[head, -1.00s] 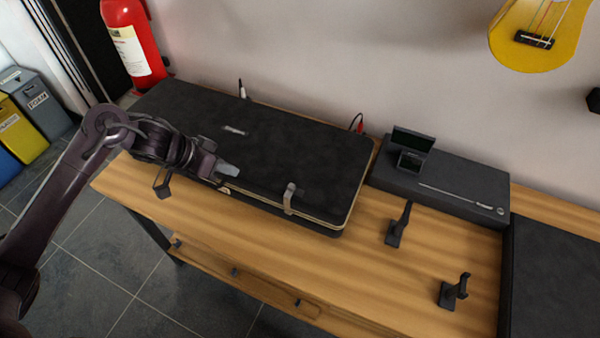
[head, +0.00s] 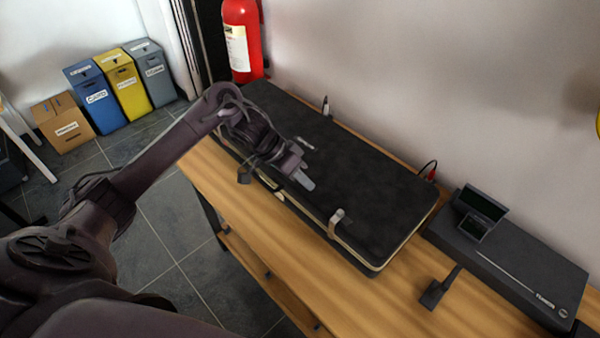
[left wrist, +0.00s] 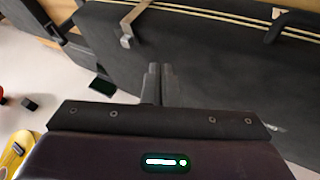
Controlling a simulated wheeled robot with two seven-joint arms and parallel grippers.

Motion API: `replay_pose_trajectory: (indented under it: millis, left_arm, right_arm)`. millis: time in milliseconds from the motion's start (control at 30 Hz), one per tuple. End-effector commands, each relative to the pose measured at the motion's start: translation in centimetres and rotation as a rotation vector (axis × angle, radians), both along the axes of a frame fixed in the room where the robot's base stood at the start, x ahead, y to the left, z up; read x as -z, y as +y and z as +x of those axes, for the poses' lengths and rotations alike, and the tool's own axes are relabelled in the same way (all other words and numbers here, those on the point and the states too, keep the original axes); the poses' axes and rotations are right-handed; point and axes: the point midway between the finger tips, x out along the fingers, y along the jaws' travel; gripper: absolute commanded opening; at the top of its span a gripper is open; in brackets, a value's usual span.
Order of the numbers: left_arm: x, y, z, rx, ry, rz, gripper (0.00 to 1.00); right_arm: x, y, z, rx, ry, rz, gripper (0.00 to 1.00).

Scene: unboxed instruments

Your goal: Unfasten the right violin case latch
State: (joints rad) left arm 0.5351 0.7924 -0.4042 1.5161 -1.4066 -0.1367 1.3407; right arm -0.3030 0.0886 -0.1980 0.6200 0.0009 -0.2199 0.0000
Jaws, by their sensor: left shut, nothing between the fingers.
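The closed black violin case (head: 375,190) lies flat on the wooden bench, with a cream seam along its front edge. The right latch (head: 336,222), a pale metal strap, sits over the front edge near the right end. It also shows in the left wrist view (left wrist: 128,30), lying across the seam onto the lid; I cannot tell whether it is fastened. My left gripper (head: 305,182) is shut and empty above the front part of the lid, left of the latch and apart from it. Its fingers show in the left wrist view (left wrist: 158,78). My right gripper is out of view.
A dark flat box (head: 510,265) with a small open case (head: 480,210) lies right of the violin case. A red extinguisher (head: 240,40) and bins (head: 120,85) are at the back left.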

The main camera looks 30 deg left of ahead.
Motion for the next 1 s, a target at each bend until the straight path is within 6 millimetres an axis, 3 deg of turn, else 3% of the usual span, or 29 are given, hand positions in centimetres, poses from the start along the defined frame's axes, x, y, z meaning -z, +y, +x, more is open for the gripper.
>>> replay_pose_trajectory:
  millis: [233, 500, 1000]
  left_arm:
    - [4.1, -3.2, 1.0, 0.0, 0.003, -0.002, 0.0]
    - [4.0, -6.3, -0.2, 0.0, 0.0, 0.0, 0.0]
    - [4.0, -6.9, -0.5, 0.0, 0.0, 0.0, 0.0]
  right_arm:
    - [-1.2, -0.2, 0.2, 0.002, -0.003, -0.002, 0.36]
    - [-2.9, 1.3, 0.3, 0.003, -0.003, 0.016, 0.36]
    - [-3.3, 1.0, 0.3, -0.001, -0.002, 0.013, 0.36]
